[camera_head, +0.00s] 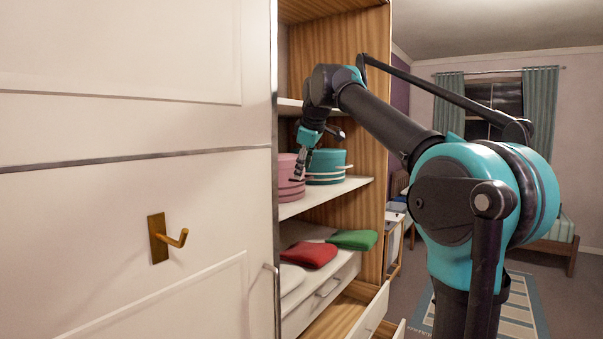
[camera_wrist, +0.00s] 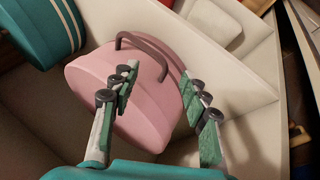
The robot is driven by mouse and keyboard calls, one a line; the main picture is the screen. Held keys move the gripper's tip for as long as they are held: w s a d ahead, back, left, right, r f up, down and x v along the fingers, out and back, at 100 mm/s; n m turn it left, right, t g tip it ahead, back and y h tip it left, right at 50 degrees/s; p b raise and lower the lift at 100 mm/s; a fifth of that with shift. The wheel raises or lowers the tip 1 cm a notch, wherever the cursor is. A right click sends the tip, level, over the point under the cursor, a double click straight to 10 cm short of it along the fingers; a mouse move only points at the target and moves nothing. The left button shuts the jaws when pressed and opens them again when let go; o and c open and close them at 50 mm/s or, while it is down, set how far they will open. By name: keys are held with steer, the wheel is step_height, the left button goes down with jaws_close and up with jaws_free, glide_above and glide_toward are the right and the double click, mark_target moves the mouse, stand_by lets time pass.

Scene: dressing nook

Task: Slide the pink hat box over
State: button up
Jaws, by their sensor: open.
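The pink hat box (camera_head: 288,183) sits on a white wardrobe shelf (camera_head: 325,193), with its left part hidden by the white door. In the wrist view the pink hat box (camera_wrist: 150,120) fills the middle and shows a dark curved handle (camera_wrist: 145,47). My gripper (camera_head: 301,170) is in front of the boxes. In the wrist view my gripper (camera_wrist: 160,75) is open, with one finger over the box's face and the other near its right edge. Nothing is held. Contact with the box cannot be told.
A teal hat box (camera_head: 328,163) with pale bands stands just right of the pink one. Below lie a red folded item (camera_head: 309,254) and a green one (camera_head: 353,239). Drawers (camera_head: 368,312) stand open underneath. The white door (camera_head: 130,200) with a brass hook (camera_head: 160,239) closes off the left.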

steer(key=shift+x, duration=1.7)
steer(key=shift+c, duration=0.2)
